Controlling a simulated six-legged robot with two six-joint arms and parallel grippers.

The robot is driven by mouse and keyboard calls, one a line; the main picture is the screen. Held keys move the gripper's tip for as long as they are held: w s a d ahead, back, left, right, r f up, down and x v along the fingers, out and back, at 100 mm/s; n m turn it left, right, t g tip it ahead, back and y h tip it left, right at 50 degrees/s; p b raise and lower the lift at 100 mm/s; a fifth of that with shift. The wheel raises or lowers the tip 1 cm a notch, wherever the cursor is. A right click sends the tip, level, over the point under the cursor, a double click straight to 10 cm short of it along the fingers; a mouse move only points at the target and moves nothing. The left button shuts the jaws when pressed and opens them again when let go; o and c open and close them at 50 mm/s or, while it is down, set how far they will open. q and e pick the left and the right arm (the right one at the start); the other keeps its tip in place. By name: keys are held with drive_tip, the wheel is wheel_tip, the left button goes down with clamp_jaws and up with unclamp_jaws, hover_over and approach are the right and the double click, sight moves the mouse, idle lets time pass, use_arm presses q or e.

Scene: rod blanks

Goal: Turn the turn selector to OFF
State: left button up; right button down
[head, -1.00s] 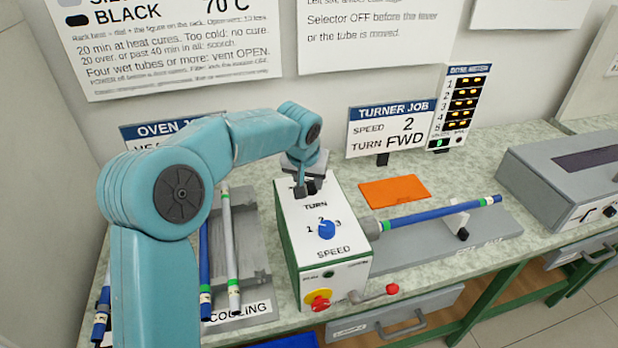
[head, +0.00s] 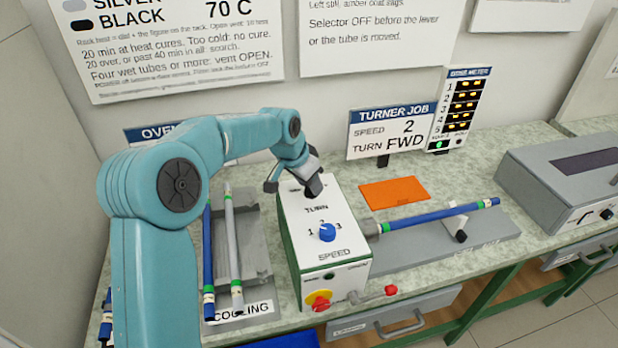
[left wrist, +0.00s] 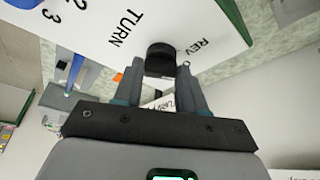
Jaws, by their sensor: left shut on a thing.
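The turn selector (left wrist: 160,55) is a black knob on the white top of the turner box, between the words TURN and REV in the left wrist view. My left gripper (head: 313,188) is over the back of that top in the head view and shut on the turn selector. In the left wrist view its two fingers (left wrist: 163,68) stand on either side of the knob. The gripper hides most of the selector in the head view, and I cannot tell which way it points. The turner box (head: 307,222) has a blue speed knob (head: 327,232) in front. My right gripper is not in view.
A blue tube (head: 430,215) is held in the turner's chuck, right of the box. A red-tipped lever (head: 390,290) and a red stop button (head: 320,302) are at the box's front. Tubes lie on the cooling rack (head: 258,245) at left. An orange sheet (head: 394,192) lies behind.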

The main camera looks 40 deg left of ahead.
use_arm(q)
drive_tip(key=m+h, duration=0.1)
drive_tip(key=m, duration=0.1)
drive_tip(key=m+g+h+p, duration=0.1)
drive_tip(key=m, duration=0.2)
drive_tip(key=shift+w+a+m, duration=0.15)
drive_tip(key=shift+w+m, duration=0.05)
drive_tip(key=shift+m, duration=0.1)
idle(0.4)
drive_tip(key=o, duration=1.1)
drive_tip(key=shift+f, duration=0.1)
drive_tip(key=shift+c, duration=0.2)
drive_tip(key=shift+w, duration=0.15)
